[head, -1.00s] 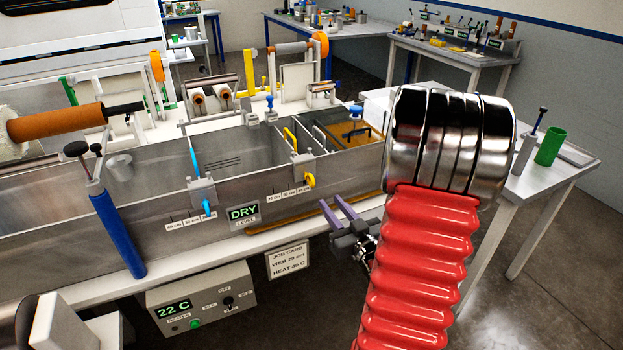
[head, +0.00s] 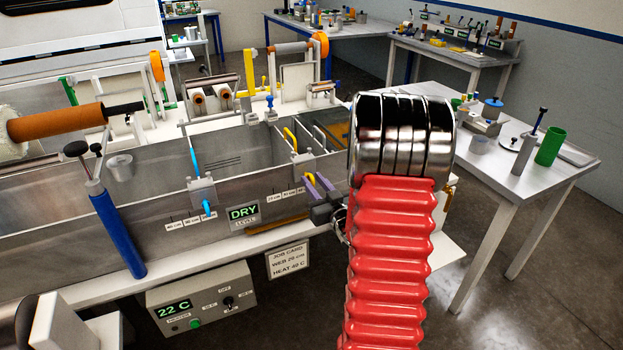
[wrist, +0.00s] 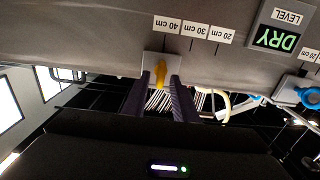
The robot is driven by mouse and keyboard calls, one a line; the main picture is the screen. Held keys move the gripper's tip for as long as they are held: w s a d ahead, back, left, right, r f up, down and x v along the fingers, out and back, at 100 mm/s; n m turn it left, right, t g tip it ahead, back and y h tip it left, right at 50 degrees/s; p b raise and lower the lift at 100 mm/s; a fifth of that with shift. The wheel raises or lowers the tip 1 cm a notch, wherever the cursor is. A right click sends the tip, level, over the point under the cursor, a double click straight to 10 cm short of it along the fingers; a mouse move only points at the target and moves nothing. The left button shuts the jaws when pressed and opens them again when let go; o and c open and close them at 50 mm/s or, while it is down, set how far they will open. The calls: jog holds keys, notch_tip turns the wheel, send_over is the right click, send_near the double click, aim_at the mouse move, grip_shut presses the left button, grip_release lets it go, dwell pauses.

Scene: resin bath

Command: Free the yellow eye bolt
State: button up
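The yellow eye bolt (head: 310,179) sticks out from the front of a grey bracket (head: 303,165) on the steel bath's front wall. In the wrist view the yellow eye bolt (wrist: 160,71) stands upright in the picture, in front of its pale bracket plate. My gripper (head: 317,183) has two purple fingers at the bolt, partly covering it in the head view. In the wrist view my gripper (wrist: 160,82) is open, with one finger on each side of the bolt. I cannot tell whether either finger touches it.
A second bracket (head: 202,192) with a blue bolt sits to the left on the same wall. A DRY level display (head: 243,212) lies between them. A yellow handle (head: 290,139) rises behind the bolt. A white side table (head: 500,178) with tools stands at right.

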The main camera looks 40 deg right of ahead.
aim_at(309, 179)
jog(key=shift+x, duration=1.2)
jog(key=shift+c, duration=0.5)
grip_shut()
